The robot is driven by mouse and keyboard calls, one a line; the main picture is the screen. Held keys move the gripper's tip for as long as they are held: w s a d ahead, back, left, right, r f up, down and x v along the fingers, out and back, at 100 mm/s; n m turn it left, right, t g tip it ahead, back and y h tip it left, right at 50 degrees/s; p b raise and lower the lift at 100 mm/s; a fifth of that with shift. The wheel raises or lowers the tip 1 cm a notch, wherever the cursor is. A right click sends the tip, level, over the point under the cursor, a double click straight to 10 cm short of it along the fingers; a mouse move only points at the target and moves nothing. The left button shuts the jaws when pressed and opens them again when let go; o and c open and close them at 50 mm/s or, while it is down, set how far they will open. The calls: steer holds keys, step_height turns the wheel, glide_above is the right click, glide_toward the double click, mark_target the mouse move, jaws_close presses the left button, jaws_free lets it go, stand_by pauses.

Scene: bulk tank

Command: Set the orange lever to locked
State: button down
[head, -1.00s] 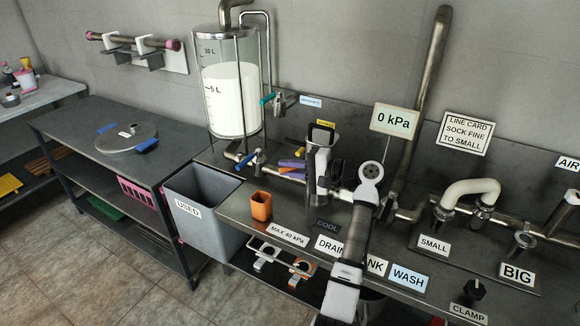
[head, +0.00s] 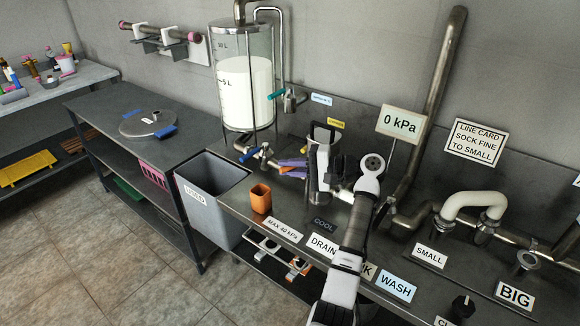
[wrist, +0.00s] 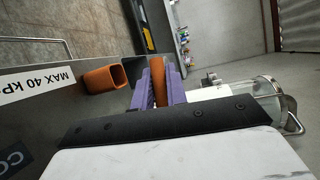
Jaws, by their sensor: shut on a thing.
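My gripper (head: 292,167) reaches in at the bench in front of the glass tank, its purple fingers pointing left in the head view. In the wrist view its two purple fingers (wrist: 158,92) are shut on the orange lever (wrist: 158,68), which stands between them as a narrow orange bar. In the head view the lever is mostly hidden by my fingers and wrist. The lever's pivot and any lock marking are hidden, so I cannot tell its setting.
An orange cup (head: 260,199) stands at the bench's front edge, near the grey USED bin (head: 198,204). The glass tank (head: 244,95) holds white liquid; a blue-handled valve (head: 249,154) is below it. Pipes (head: 447,220) and label plates fill the bench's right side.

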stand_by(0.4)
steer(key=c, duration=1.4)
jaws_free()
steer(key=p+v, duration=0.2)
steer(key=v, duration=1.2)
steer(key=shift+p, duration=0.35)
steer(key=shift+c, duration=0.2)
